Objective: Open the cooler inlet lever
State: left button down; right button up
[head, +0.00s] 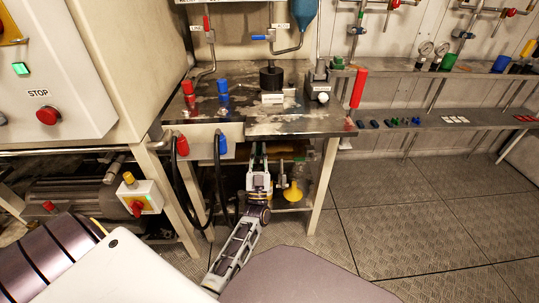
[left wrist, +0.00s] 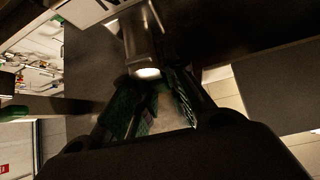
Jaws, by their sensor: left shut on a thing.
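My left gripper (head: 258,151) reaches up from below at the front edge of the workbench (head: 300,122). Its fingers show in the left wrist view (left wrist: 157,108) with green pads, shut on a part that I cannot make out. A grey cylinder with a bright round end (left wrist: 148,72) is right at the fingertips. I cannot identify the cooler inlet lever for certain. A long red handle (head: 357,88) stands nearly upright at the bench's right end, beside a grey valve body with a white knob (head: 322,97), well apart from this gripper. My right gripper is not in view.
Red (head: 189,88) and blue (head: 223,88) fittings and a black cylinder (head: 271,77) stand on the bench. Black hoses (head: 180,185) hang at the front left. A yellow funnel-shaped thing (head: 293,192) is below the bench. The floor (head: 420,220) at right is clear.

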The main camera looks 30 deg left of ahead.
pick_arm(q)
jog(key=shift+a+n+g+y, duration=0.15)
jog(key=shift+n+g+y, duration=0.15)
jog(key=shift+n+y, duration=0.4)
jog(key=shift+s, duration=0.1)
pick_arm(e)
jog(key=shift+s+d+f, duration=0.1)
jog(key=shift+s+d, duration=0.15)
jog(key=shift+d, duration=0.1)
pick_arm(q)
jog(key=c, duration=1.4)
grip_release()
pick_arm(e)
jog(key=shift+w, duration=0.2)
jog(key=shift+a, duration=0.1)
